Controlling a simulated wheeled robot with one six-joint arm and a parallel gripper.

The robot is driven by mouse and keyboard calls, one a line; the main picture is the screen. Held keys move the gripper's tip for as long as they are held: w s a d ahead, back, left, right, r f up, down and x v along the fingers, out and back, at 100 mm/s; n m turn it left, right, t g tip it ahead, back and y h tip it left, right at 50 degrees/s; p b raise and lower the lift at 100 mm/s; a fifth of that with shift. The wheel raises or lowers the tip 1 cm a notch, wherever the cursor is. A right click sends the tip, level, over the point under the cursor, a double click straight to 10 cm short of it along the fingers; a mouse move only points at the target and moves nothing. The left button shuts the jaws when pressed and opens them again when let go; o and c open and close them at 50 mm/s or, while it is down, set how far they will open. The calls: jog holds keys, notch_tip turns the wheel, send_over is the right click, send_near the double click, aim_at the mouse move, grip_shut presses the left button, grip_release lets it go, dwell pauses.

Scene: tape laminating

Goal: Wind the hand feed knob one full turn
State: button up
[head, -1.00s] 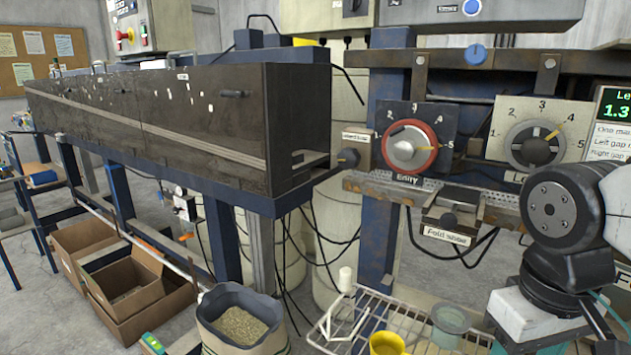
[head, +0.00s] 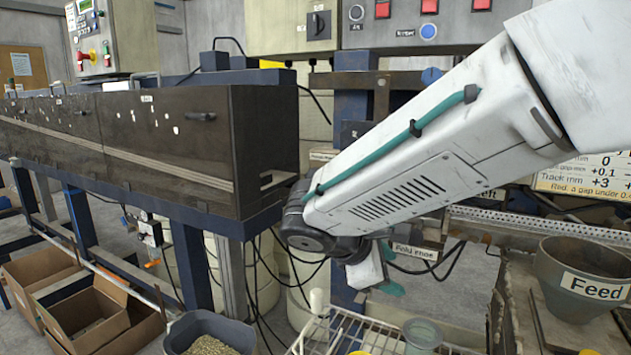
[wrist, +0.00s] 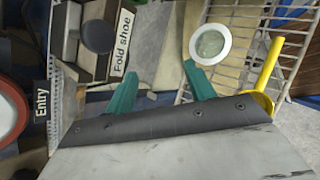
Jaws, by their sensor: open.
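My gripper (wrist: 160,68) is open and empty in the wrist view, its two teal fingers apart over the machine front. Part of it also shows below my arm in the head view (head: 388,268). No knob labelled hand feed can be read in either current view. A small pale label plate (head: 323,155) shows just left of my arm, its text too small to read. My arm covers the panel beside it, including the dials. In the wrist view a dark round knob (wrist: 98,37) sits beside the Fold shoe label (wrist: 124,42), left of my fingers and apart from them.
The red-rimmed Entry dial (wrist: 10,115) is at the wrist view's left edge. A white wire rack (head: 345,335) stands low in front, with a grey-green cup (head: 422,335). A grey Feed bucket (head: 580,270) stands right. The long dark cabinet (head: 170,145) fills the left.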

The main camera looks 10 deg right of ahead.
jog(key=w+a+r+n+t, duration=0.5)
jog(key=w+a+n+t, duration=0.1)
jog(key=w+a+n, duration=0.15)
jog(key=w+a+r+n+t, duration=0.5)
jog(key=w+a+n, duration=0.2)
jog(key=w+a, duration=0.1)
jog(key=shift+h, duration=0.5)
jog(key=x, duration=0.8)
jog(key=shift+d, duration=0.2)
jog(key=c, duration=0.7)
